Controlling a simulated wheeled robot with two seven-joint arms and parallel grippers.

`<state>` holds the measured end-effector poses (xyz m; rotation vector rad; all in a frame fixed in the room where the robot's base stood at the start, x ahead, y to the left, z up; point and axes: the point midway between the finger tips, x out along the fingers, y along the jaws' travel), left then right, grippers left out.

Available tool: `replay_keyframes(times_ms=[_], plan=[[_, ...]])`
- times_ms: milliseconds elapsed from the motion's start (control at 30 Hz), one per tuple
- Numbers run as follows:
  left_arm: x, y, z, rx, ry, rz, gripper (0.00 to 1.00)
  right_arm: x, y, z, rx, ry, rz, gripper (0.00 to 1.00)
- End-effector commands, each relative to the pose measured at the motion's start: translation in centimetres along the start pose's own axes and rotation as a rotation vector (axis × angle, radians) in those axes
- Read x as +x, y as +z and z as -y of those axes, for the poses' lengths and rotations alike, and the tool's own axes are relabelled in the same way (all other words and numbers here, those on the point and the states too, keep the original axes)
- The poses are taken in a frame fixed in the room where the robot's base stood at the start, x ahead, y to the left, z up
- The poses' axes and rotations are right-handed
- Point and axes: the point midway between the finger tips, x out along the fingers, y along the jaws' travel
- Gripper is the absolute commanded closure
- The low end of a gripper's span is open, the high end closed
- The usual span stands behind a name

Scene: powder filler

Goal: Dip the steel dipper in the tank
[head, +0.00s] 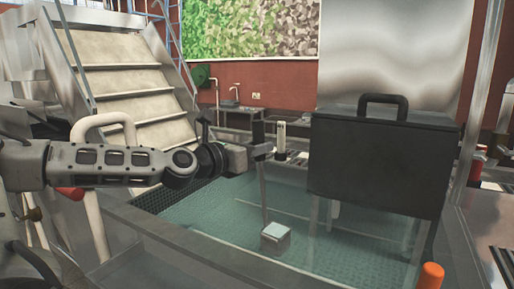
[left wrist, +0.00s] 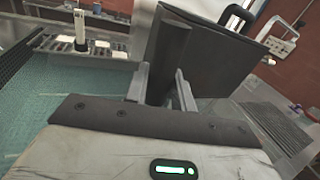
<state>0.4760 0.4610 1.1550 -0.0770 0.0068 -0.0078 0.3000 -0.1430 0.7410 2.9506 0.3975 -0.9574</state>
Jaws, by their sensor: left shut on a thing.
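My left gripper (head: 262,152) is shut on the upper end of the steel dipper, whose thin shaft (head: 264,195) hangs down nearly upright. Its small square metal cup (head: 275,236) is at the lower end, over or in the teal area of the tank; I cannot tell whether it is under the surface. In the left wrist view the two fingers (left wrist: 162,84) close around the dark dipper handle (left wrist: 168,50). The tank (head: 150,222) spreads below the arm with a grey rim. My right gripper is in neither view.
A dark box-like panel with a black handle (head: 380,160) stands over the right side of the tank. A white cylinder (head: 280,136) stands at the back edge. An orange knob (head: 430,275) is at the front right. Steps (head: 135,80) rise behind the arm.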

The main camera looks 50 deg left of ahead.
Motion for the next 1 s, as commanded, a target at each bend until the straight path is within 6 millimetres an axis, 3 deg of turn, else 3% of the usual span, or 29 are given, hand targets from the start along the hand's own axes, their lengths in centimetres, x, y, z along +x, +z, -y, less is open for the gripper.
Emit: replay_keyframes(times_ms=[33,700,1000], plan=[[0.0,1.0,0.1,0.0,0.001,0.003,0.97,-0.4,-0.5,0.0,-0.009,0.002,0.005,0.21],[0.0,6.3,0.5,0.0,0.001,0.003,0.97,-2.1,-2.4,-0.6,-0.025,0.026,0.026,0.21],[-0.1,8.4,0.6,0.001,0.002,0.002,0.97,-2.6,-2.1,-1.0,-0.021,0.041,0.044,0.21]])
